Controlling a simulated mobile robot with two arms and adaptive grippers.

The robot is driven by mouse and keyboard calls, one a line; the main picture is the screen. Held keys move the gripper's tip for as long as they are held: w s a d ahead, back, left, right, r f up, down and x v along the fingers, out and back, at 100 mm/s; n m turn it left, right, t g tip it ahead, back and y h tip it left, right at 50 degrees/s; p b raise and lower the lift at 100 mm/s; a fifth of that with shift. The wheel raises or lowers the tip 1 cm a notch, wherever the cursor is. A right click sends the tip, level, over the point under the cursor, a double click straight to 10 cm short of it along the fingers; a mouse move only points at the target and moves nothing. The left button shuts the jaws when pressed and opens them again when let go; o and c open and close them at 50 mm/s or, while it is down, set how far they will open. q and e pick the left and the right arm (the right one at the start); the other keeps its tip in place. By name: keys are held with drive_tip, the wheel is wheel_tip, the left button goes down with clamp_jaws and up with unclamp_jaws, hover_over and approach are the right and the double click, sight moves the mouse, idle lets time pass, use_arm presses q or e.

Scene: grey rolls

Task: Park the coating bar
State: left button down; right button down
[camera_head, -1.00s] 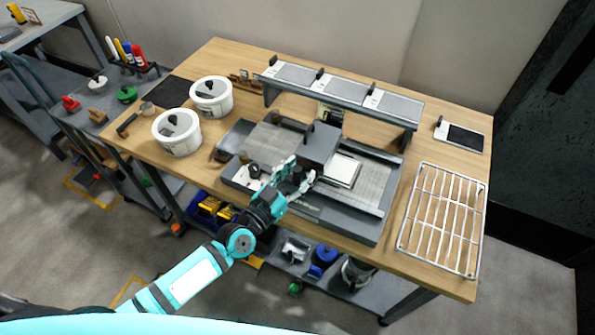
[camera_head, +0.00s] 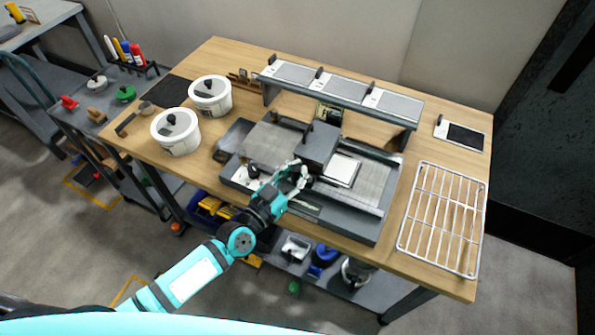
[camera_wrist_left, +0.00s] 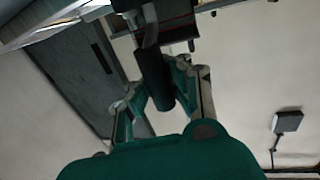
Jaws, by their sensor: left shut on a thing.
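The coating machine (camera_head: 375,228) is a dark grey bed on the wooden bench, with a grey block-shaped carriage (camera_head: 314,146) across its middle. I take the carriage to be the part that carries the coating bar; the bar itself is not clear. A white sheet (camera_head: 343,171) lies on the bed just right of the carriage. My left gripper (camera_head: 299,174) is at the carriage's front end. It is shut on a dark cylindrical handle, seen between the fingers in the left wrist view (camera_wrist_left: 153,75). How the handle joins the carriage is hidden. My right gripper is not in view.
A raised shelf with grey panels (camera_head: 345,88) runs behind the machine. A wire rack (camera_head: 443,220) lies at the right edge. A small dark panel (camera_head: 463,137) lies behind it.

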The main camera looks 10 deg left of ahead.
use_arm(q)
drive_tip(key=shift+s+f, duration=0.1)
drive_tip(key=shift+f, duration=0.15)
drive_tip(key=shift+d, duration=0.15)
